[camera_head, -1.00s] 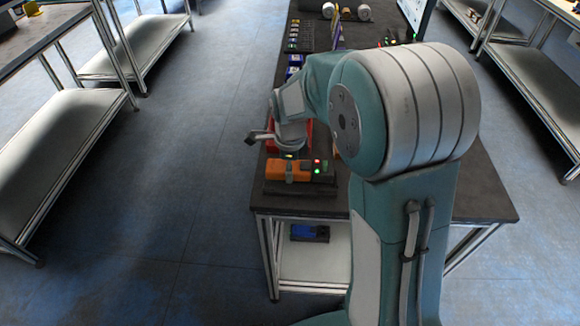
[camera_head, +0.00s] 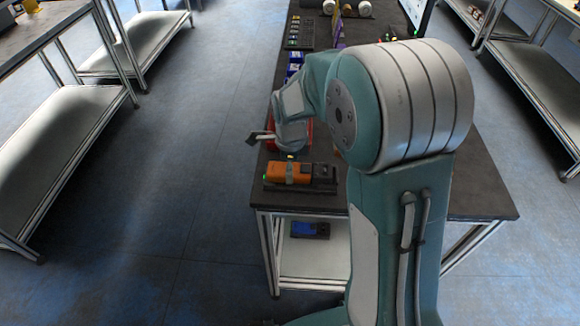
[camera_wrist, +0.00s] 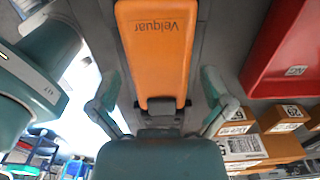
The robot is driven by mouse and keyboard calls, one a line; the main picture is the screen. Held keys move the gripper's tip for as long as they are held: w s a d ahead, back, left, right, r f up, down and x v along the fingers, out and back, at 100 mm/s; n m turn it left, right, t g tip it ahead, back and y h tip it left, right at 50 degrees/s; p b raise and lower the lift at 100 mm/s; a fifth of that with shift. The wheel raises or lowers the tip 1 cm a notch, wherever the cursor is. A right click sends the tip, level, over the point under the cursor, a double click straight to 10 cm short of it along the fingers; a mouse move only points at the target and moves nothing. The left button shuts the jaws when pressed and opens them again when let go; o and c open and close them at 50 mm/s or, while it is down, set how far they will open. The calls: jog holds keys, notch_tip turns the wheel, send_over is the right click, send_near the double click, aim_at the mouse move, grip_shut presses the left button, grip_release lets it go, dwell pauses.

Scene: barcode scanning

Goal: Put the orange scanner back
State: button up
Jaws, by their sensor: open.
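The orange scanner (camera_head: 285,172) lies on a black base (camera_head: 316,188) at the near left of the dark table. In the wrist view its orange body (camera_wrist: 156,50), with upside-down lettering, fills the top middle and its dark end points toward my palm. My gripper (camera_wrist: 160,76) is open, with one finger on each side of the scanner and visible gaps between. The scanner looks released and resting on the base; how fully it is seated I cannot tell. In the head view my wrist hangs just behind the scanner, and the fingers are mostly hidden.
A red bin (camera_wrist: 290,50) stands close beside the scanner, partly behind my wrist in the head view. Small brown boxes (camera_wrist: 283,118) lie near it. More items stand farther back on the table (camera_head: 480,195). A blue item (camera_head: 309,230) sits on the lower shelf.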

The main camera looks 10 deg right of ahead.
notch_tip(320, 180, up, 13)
jog(key=s+d+r+n+t, duration=0.1)
jog(key=s+r+n+t, duration=0.1)
jog(key=s+n, duration=0.8)
jog(key=s+d+r+n+t, duration=0.1)
jog(key=s+r+n+t, duration=0.1)
jog(key=s+n, duration=0.9)
jog(key=shift+s+d+r+n+t, duration=0.2)
jog(key=shift+s+n+t, duration=0.15)
jog(key=shift+t, duration=0.45)
jog(key=shift+c, duration=0.3)
dwell(0.3)
